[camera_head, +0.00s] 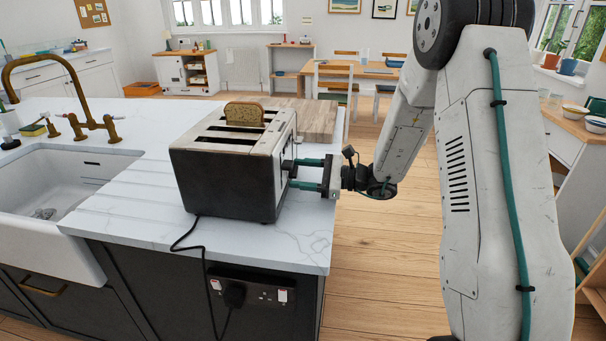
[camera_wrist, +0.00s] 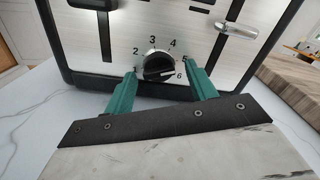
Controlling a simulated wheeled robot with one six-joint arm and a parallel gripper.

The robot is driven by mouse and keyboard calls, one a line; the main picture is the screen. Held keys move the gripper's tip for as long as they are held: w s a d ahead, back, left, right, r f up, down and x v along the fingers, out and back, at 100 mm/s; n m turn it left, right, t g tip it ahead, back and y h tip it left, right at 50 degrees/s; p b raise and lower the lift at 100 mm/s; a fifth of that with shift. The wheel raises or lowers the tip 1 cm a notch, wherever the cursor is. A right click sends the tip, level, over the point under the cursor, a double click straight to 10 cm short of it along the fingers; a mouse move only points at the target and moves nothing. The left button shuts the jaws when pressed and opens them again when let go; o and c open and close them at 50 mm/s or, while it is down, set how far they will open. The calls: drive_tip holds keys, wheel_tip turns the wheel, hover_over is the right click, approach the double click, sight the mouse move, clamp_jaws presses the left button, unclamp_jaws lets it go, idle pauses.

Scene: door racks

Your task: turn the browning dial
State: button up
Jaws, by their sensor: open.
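The toaster (camera_head: 225,165) stands on the white island counter, with a slice of bread (camera_head: 244,114) showing in one slot. My gripper (camera_head: 292,173) reaches the toaster's right end from the right. In the wrist view, its green fingers (camera_wrist: 162,82) are open, one on each side of the dial, with a gap to it on both sides. The dial is mostly hidden by the fingers in the head view.
Lever slots and a lever knob (camera_wrist: 236,30) are above the dial on either side. A wooden board (camera_head: 308,117) lies behind the toaster. A sink (camera_head: 60,180) is to the left. The toaster's cord (camera_head: 186,238) hangs over the counter's front edge to a socket.

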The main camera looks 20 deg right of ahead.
drive_tip(key=c, duration=1)
drive_tip(key=n, duration=0.4)
drive_tip(key=shift+d+n, duration=0.1)
drive_tip(key=shift+n, duration=0.3)
drive_tip(key=n, duration=0.4)
drive_tip(key=shift+r+n, duration=0.1)
drive_tip(key=shift+n, duration=0.2)
drive_tip(key=n, duration=0.4)
drive_tip(key=shift+w, duration=0.1)
drive_tip(key=shift+r+n, duration=0.1)
drive_tip(key=shift+n, duration=2)
